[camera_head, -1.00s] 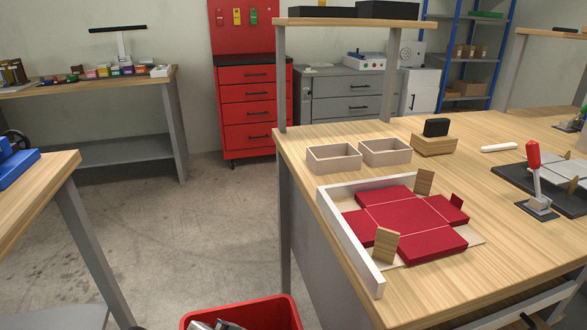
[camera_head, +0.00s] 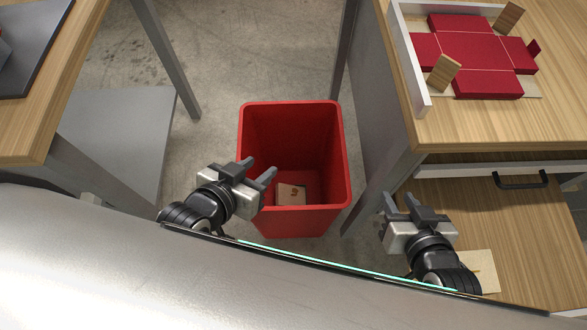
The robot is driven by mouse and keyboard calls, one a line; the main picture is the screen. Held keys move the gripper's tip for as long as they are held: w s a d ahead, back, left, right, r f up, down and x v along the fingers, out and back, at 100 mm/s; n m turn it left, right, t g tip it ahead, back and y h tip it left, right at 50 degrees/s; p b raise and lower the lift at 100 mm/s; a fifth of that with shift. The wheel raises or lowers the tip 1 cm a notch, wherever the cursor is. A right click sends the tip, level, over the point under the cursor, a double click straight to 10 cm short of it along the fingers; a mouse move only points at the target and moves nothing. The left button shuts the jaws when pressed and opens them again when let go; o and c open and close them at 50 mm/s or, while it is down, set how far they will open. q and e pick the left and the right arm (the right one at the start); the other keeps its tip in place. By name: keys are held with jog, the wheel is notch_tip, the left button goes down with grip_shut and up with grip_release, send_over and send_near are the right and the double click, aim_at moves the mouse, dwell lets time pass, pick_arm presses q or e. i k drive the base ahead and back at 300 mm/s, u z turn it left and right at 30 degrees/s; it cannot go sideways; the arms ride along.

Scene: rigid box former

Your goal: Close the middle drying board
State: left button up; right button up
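A wooden board (camera_head: 530,235) is pulled out below the right workbench, partly behind my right gripper. I take it for a drying board, but cannot tell if it is the middle one. Above it is a pale front with a black bar handle (camera_head: 522,181). A pale square piece (camera_head: 487,266) lies on the board, partly hidden by my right arm. My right gripper (camera_head: 401,200) is open and empty at the board's left side. My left gripper (camera_head: 260,168) is open and empty, in front of the red bin's left side in the view.
A red bin (camera_head: 341,150) with a pale piece inside (camera_head: 291,194) stands on the floor between two benches. The right bench top (camera_head: 510,125) carries a red cross-shaped blank (camera_head: 470,56) against a white fence (camera_head: 405,60). Another bench (camera_head: 60,110) stands left.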

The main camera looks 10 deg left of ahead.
aim_at(533, 238)
jog(key=u, duration=0.45)
jog(key=k, duration=1.65)
jog(key=z, duration=0.45)
